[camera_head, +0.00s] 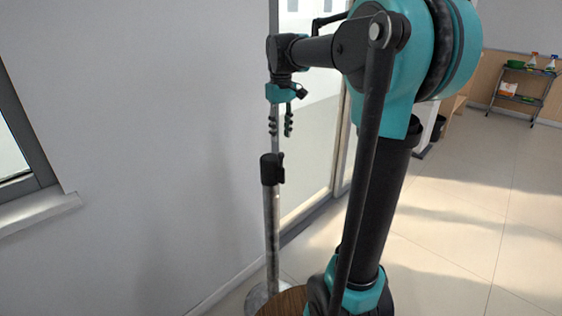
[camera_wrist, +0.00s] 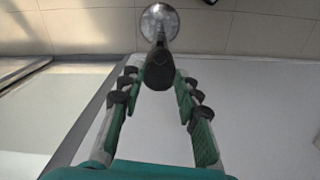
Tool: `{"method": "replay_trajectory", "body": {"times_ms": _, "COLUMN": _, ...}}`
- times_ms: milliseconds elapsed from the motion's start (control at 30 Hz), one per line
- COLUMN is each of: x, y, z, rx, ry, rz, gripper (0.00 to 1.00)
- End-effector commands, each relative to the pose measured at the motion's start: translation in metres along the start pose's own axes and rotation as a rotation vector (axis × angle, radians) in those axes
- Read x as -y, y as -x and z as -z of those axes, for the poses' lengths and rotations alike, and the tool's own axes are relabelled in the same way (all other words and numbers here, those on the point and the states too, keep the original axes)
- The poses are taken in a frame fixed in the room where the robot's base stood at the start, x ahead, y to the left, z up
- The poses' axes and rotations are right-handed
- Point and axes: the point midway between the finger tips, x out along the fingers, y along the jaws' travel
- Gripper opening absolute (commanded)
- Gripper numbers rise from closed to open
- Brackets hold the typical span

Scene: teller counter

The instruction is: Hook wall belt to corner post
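A silver post (camera_head: 271,225) with a black head (camera_head: 271,169) stands upright close to the wall. In the wrist view I look down on its black head (camera_wrist: 159,71) and its round base (camera_wrist: 159,22). My gripper (camera_head: 281,130) is above the post head in the head view, pointing down. In the wrist view my gripper (camera_wrist: 157,76) is open, and the post head appears between its fingertips with nothing visibly held. A gap shows between the fingers and the head in the head view. I see no belt in either view.
A plain wall (camera_head: 150,150) with a window sill (camera_head: 38,210) is on the left. A glazed door or window frame (camera_head: 345,150) is behind the post. Tiled floor (camera_head: 460,230) is open to the right, with a shelf cart (camera_head: 525,88) of bottles far back.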

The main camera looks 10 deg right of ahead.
Motion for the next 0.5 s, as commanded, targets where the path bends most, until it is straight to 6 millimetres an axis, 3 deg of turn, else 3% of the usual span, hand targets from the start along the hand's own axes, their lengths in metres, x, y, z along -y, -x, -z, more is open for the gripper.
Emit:
{"method": "replay_trajectory", "body": {"times_ms": 300, "x": 0.0, "y": -0.064, "z": 0.0, "rx": 0.0, "ry": -0.001, "rz": 0.0, "gripper": 0.33}}
{"method": "replay_trajectory", "body": {"times_ms": 500, "x": 0.0, "y": -0.095, "z": 0.001, "rx": 0.0, "ry": -0.001, "rz": 0.0, "gripper": 0.33}}
